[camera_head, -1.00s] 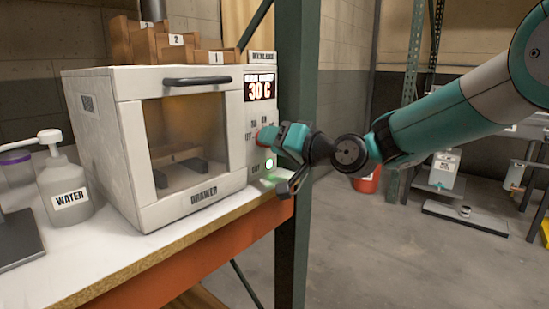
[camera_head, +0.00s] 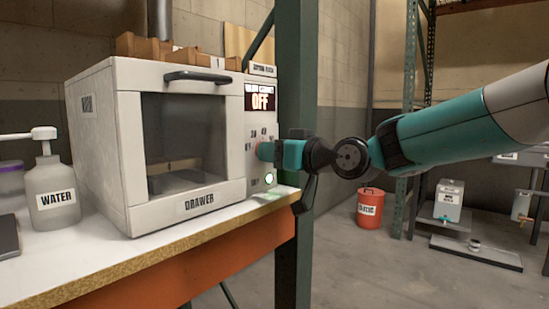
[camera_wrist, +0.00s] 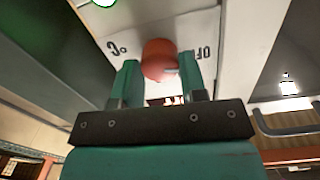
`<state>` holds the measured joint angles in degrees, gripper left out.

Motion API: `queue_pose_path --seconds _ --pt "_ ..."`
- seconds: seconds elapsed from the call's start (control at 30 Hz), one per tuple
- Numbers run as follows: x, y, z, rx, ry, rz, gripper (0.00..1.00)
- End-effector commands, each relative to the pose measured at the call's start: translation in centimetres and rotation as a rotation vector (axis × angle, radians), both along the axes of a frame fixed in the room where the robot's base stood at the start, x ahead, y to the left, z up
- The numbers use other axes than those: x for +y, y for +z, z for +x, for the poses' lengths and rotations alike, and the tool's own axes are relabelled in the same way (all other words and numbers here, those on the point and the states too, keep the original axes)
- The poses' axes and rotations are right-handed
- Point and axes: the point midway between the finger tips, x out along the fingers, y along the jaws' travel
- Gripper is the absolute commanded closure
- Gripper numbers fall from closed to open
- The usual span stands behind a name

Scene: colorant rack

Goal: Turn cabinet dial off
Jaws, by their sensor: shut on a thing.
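The white cabinet (camera_head: 95,130) stands on the bench with its door closed and its window dark. Its display (camera_head: 260,98) reads OFF. The red dial (camera_head: 262,151) sits on the right front panel below the display. My gripper (camera_head: 272,151) is shut on the dial, which it partly hides in the head view. In the wrist view the red dial (camera_wrist: 159,60) shows between the two teal fingers of my gripper (camera_wrist: 158,78). Panel letters beginning "OF" show beside the dial there. A green light (camera_head: 269,179) glows below the dial.
A WATER pump bottle (camera_head: 53,195) stands left of the cabinet on the white bench top (camera_head: 75,255). A green metal post (camera_head: 296,70) rises close behind my gripper. A red bucket (camera_head: 370,210) and a white container (camera_head: 448,200) are farther right. Floor between is open.

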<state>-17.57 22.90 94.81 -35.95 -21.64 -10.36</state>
Motion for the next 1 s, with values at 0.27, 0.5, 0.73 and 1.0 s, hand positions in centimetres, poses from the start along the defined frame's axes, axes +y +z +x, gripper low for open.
queue_pose_path --seconds 0.27,0.5,0.73,1.0 --pt "0.0 -0.1 0.0 -0.003 0.001 -0.008 0.85" --pt "0.0 -0.1 0.0 -0.004 0.0 -0.007 0.38" --pt "0.0 0.0 0.0 -0.004 0.0 -0.005 0.35" --pt "-1.7 0.1 -1.3 -0.005 -0.003 -0.004 0.35"
